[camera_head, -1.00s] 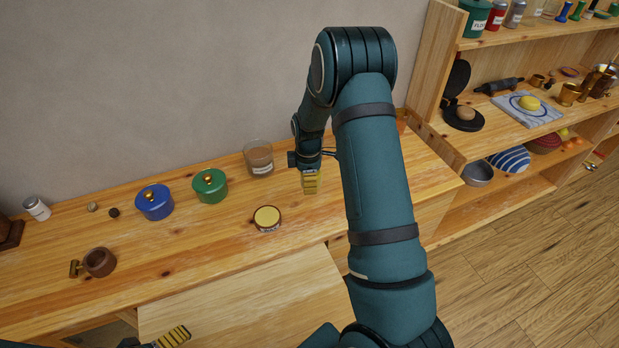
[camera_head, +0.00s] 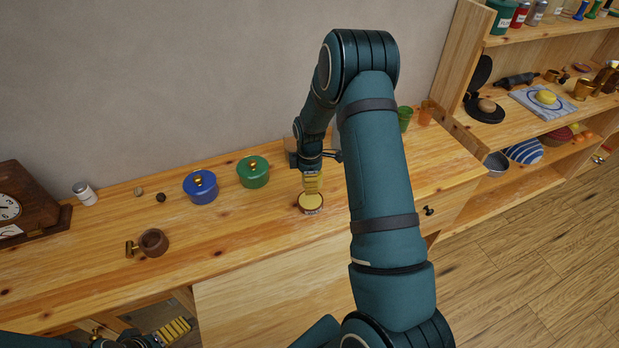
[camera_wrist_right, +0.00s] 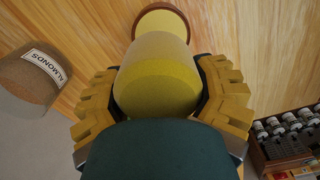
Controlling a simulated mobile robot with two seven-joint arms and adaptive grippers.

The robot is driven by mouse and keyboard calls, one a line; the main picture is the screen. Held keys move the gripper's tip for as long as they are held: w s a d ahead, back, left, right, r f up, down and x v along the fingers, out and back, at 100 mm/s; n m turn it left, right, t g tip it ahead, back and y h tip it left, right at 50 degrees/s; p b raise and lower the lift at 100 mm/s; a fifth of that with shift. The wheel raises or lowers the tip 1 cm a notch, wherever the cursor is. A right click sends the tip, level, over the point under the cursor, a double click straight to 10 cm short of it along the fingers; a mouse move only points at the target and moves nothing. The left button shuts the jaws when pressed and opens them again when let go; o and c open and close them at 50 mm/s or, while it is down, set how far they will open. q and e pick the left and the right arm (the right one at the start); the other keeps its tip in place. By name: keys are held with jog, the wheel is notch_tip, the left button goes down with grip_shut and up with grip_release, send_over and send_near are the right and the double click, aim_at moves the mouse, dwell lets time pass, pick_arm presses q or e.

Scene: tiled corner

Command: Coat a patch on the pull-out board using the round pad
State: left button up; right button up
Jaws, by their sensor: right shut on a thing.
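My right gripper (camera_head: 312,184) is shut on a yellow, rounded pad (camera_wrist_right: 156,75), seen between its fingers in the right wrist view. The gripper is above the round tin (camera_head: 311,208), which has a pale yellow top and a label and stands on the counter. In the wrist view the tin (camera_wrist_right: 161,14) shows just past the pad; I cannot tell whether they touch. The pull-out board (camera_head: 270,285) is a pale, bare panel extending below the counter's front edge. My left gripper (camera_head: 172,331) is at the bottom left, partly cut off; its opening is unclear.
A green pot (camera_head: 253,174), a blue pot (camera_head: 201,190) and a brown cup (camera_head: 153,243) stand left of the tin. An almonds jar (camera_wrist_right: 35,78) is close beside my right gripper. A clock (camera_head: 25,205) stands far left. The counter's front middle (camera_head: 230,245) is clear.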

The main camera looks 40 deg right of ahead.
aim_at(308, 201)
pick_arm(q)
jog(key=shift+w+a, duration=0.1)
jog(key=shift+a, duration=0.25)
pick_arm(e)
jog(key=shift+a+f, duration=0.1)
jog(key=shift+a, duration=0.2)
pick_arm(q)
jog(key=shift+f+b, duration=1.6)
pick_arm(e)
jog(key=shift+f, duration=2.95)
pick_arm(q)
jog(key=shift+f+b, duration=0.4)
pick_arm(e)
jog(key=shift+f, duration=0.5)
pick_arm(q)
jog(key=shift+f, duration=0.25)
pick_arm(e)
jog(key=shift+f, duration=0.1)
jog(key=shift+r+p, duration=1.65)
jog(key=shift+r, duration=2)
pick_arm(q)
notch_tip(308, 201, up, 4)
jog(key=shift+f, duration=0.15)
pick_arm(e)
jog(key=shift+f, duration=0.15)
